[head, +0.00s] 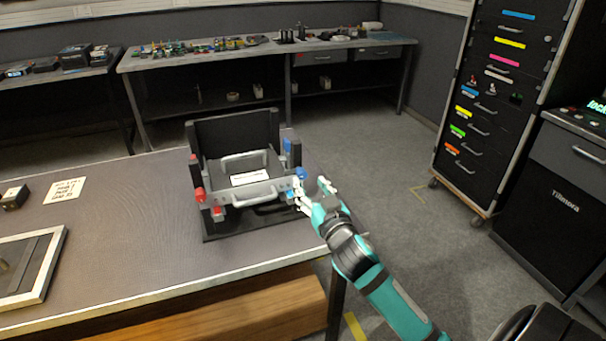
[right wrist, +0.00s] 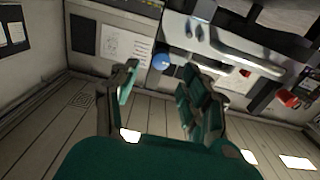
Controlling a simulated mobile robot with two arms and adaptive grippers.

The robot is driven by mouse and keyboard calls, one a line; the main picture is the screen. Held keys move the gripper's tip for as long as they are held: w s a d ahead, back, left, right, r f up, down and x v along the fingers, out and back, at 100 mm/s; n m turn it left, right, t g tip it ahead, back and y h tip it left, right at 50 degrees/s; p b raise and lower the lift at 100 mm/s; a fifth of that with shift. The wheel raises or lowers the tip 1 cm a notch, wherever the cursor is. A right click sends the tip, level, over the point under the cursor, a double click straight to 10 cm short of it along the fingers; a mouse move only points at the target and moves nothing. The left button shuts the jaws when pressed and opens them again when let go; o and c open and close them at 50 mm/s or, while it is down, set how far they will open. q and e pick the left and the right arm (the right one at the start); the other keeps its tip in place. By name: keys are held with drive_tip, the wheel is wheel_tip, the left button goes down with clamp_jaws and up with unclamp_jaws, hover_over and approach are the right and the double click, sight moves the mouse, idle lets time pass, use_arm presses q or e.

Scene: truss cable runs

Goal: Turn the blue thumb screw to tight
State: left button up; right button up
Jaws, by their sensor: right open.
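A black fixture (head: 222,228) with a drawer-like front, handles and a white label stands on the table. A blue knob, the thumb screw (head: 301,172), shows at its right side, just beyond my right gripper. It also shows in the right wrist view as a round blue knob (right wrist: 162,62). My right gripper (head: 313,186) is at the fixture's right front corner. In the right wrist view my right gripper (right wrist: 160,82) has its fingers apart, with the knob ahead between them. I cannot tell whether they touch it. My left gripper is out of view.
Red knobs (head: 199,194) sit on the fixture's left side. Other blue parts (head: 287,145) are near its right side. A framed tray (head: 52,262) and a paper note (head: 65,190) lie on the left of the table. The floor right of the table is clear up to a drawer cabinet (head: 480,128).

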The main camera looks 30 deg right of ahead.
sight(303, 176)
drive_tip(key=x, duration=0.5)
drive_tip(key=shift+w, duration=0.2)
clamp_jaws()
